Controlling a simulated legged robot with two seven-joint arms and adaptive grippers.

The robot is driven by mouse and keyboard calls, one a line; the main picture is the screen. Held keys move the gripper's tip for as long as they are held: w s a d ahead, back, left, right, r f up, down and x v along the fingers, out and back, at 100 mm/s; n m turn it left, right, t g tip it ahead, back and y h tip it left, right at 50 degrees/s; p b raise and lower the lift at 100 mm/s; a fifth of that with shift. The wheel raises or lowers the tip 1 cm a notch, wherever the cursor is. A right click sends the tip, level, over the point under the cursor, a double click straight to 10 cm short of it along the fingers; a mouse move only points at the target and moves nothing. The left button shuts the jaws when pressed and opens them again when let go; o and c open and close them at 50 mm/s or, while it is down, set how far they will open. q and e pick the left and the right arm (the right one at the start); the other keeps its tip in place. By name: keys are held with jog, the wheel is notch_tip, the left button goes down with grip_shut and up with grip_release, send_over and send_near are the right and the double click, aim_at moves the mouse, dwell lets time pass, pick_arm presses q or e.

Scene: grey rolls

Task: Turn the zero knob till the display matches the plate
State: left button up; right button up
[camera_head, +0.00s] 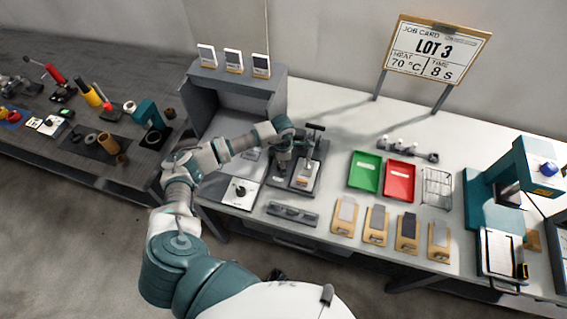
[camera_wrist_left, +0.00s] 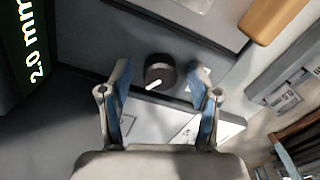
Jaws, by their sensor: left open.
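The round black knob (camera_wrist_left: 160,72) with a white pointer line shows in the left wrist view, on a grey housing. My left gripper (camera_wrist_left: 163,76) is open, with one blue-padded finger on each side of the knob and gaps between. It shows in the head view (camera_head: 285,163) over the gauge stand (camera_head: 304,178), and hides part of it. A dark display (camera_wrist_left: 36,50) at the left edge of the wrist view shows green sideways text reading 2.0 mm, perhaps cut off. I cannot tell which piece is the plate or read a value on one. My right gripper is not in view.
Green (camera_head: 365,172) and red (camera_head: 399,180) trays and several wooden boards are to the right. A job card (camera_head: 437,50) reads LOT 3. A teal press (camera_head: 507,190) stands at far right.

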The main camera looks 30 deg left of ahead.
pick_arm(q)
notch_tip(320, 180, up, 12)
jog(key=shift+w, duration=0.15)
jog(key=shift+f, duration=0.15)
dwell(0.5)
